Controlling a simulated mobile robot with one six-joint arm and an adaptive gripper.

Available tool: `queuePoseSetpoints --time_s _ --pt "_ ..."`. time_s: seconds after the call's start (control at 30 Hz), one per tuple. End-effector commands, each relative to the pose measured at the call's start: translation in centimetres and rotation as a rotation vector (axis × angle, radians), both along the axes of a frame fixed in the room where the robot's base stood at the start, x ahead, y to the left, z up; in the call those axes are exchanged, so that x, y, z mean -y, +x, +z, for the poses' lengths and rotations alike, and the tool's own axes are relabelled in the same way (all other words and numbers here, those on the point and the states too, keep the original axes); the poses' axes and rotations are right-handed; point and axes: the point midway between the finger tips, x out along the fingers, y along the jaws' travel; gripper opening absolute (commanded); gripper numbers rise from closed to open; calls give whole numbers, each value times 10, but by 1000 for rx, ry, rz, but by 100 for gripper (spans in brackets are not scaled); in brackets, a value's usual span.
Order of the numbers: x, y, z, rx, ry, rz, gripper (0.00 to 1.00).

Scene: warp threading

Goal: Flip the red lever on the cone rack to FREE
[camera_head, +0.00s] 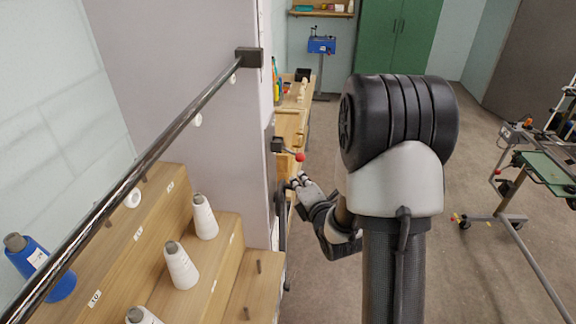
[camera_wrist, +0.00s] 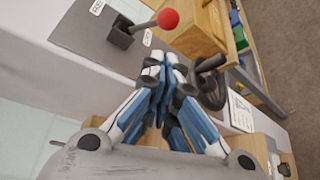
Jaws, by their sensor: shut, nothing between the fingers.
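The red lever's ball knob (camera_head: 300,157) stands out from a dark bracket (camera_head: 277,145) on the side of the grey-white rack panel. In the wrist view the red knob (camera_wrist: 168,18) sits on a short grey rod rising right from a dark block (camera_wrist: 120,33) on a grey plate. Small white labels (camera_wrist: 97,7) flank the block; their text is unreadable. My gripper (camera_head: 300,180) is shut and empty, just below the knob in the head view. In the wrist view my closed fingertips (camera_wrist: 166,60) are apart from the knob, a little below it.
A wooden stepped rack holds white cones (camera_head: 204,217) and a blue cone (camera_head: 42,265) behind a metal rail (camera_head: 150,150). A black handwheel (camera_wrist: 208,90) is close right of my fingers. A workbench (camera_head: 290,125) lies beyond. Open floor (camera_head: 410,285) is to the right.

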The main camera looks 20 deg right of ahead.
Motion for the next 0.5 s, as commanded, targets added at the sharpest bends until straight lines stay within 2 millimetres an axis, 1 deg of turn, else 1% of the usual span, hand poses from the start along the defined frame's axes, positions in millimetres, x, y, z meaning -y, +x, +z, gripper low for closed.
queuePoseSetpoints --time_s 0.17,0.27,0.5 --pt "1 8 -2 0 1 1 0" --pt "3 22 -5 0 2 0 0" --pt "8 65 -15 0 1 1 0"
